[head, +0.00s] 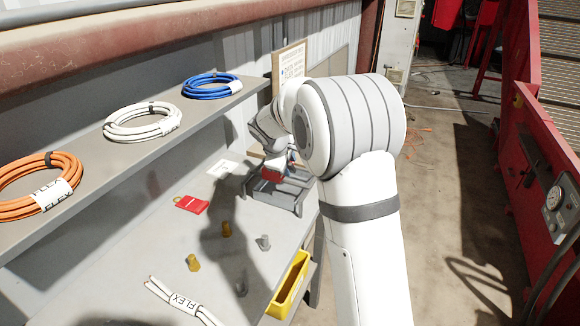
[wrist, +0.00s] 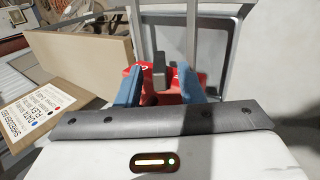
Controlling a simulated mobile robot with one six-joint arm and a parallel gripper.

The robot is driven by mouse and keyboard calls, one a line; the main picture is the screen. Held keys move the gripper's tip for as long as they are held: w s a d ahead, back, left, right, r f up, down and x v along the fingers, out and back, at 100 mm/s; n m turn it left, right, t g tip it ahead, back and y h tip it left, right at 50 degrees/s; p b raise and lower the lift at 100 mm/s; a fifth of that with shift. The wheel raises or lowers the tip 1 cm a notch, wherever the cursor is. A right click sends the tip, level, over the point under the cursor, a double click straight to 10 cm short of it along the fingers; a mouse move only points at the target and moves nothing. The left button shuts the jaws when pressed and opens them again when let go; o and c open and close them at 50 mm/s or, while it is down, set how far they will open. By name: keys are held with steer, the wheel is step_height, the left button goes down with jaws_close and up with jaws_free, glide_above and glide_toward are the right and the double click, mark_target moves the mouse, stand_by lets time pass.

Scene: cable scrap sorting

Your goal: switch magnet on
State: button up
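A red block (wrist: 158,92) with a dark grey upright lever (wrist: 159,66) shows in the wrist view, straight ahead of my gripper (wrist: 160,82). The two blue fingers are spread, one on each side of the lever, with a gap on both sides, so my gripper is open. In the head view the red part (head: 272,175) sits at a grey tray-like unit (head: 285,196) at the table's far end. My gripper (head: 284,162) is right above it there, partly hidden by my arm. I cannot tell which way the lever is set, nor whether the magnet is on.
A shelf (head: 95,165) holds orange (head: 30,207), white (head: 142,131) and blue (head: 190,92) cable coils. The table carries a red tag (head: 191,205), several small fittings and a FLEX cable bundle (head: 185,302). A yellow bin (head: 290,284) hangs at its edge. A sign board (wrist: 40,112) stands left.

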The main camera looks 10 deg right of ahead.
steer(key=shift+x, duration=0.85)
steer(key=shift+c, duration=0.5)
jaws_close()
